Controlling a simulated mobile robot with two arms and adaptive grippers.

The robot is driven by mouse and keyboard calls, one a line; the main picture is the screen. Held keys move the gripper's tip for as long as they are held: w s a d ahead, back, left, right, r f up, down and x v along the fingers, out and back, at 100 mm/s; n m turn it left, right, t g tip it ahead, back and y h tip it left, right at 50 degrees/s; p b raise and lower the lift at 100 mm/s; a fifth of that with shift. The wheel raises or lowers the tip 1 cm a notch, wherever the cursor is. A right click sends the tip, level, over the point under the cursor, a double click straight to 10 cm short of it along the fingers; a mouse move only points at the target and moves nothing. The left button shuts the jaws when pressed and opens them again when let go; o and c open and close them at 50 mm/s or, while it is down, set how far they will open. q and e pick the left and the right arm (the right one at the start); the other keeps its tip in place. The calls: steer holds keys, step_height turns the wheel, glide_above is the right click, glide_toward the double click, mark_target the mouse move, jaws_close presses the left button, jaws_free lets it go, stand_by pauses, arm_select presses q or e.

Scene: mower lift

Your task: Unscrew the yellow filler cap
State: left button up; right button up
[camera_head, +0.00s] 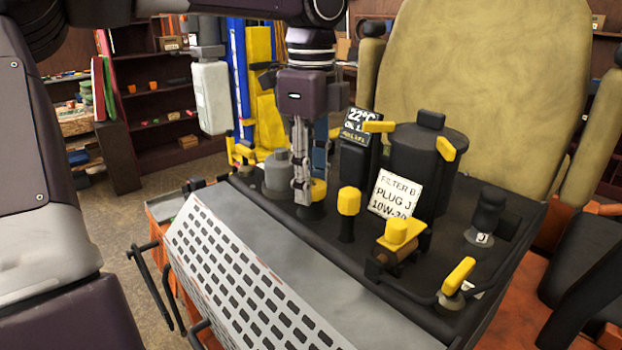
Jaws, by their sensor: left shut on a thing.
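My left gripper (304,194) points straight down over the engine deck. Its jaws are shut on a yellow cap (319,189), which sits on a short dark neck on the deck. The fingers cover the cap's left part, and its lower edge seems to rest on the neck. Another yellow-topped cap (349,201) stands upright on a dark stem just to the right, apart from the fingers. A yellow knob (396,236) tops a brownish fitting nearer the front. My right gripper is not in view.
A black canister (420,172) with a yellow lever and a white label (395,194) stand right of the gripper. A grey fitting (277,174) is close on its left. A small display (358,126) rises behind. The perforated grey panel (245,265) slopes in front. The seat (470,75) is behind.

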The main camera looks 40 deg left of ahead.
mark_target(312, 183)
arm_select(q)
steer(key=n, duration=0.2)
steer(key=shift+n, duration=0.3)
steer(key=shift+d, duration=0.1)
steer(key=shift+r, duration=0.1)
steer(key=shift+r+p, duration=1.25)
steer(key=shift+r, duration=0.2)
steer(key=shift+r, duration=0.1)
step_height(312, 183, up, 5)
steer(key=p, duration=0.4)
steer(key=shift+r+p, duration=0.4)
steer(key=shift+r, duration=2)
